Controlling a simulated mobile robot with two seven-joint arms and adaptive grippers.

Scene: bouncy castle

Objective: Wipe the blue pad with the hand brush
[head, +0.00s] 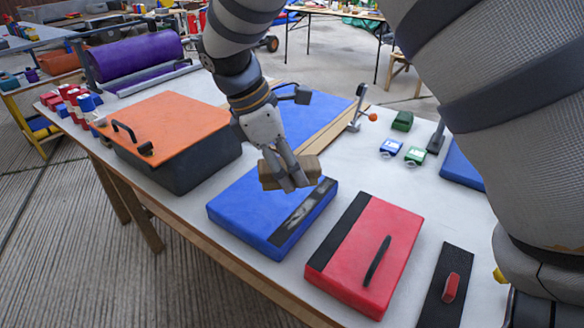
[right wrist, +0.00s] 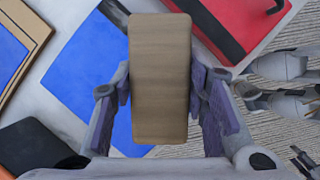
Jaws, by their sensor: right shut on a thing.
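The hand brush is a tan wooden block (head: 270,177) held over the far right part of the blue pad (head: 238,212). My right gripper (head: 288,180) is shut on it. In the right wrist view the brush (right wrist: 160,80) is upright between the finger pads, with the blue pad (right wrist: 85,65) behind it. The blue pad lies flat on the table and has a black strip with pale smudges along its right side. I cannot tell whether the brush touches the pad; its underside is hidden. Grey parts of mine at the right wrist view's right edge may be the left gripper.
A red pad (head: 350,245) with a black handle lies right of the blue pad, then a black board (head: 446,285) with a red handle. An orange-lidded black box (head: 180,125) stands left.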

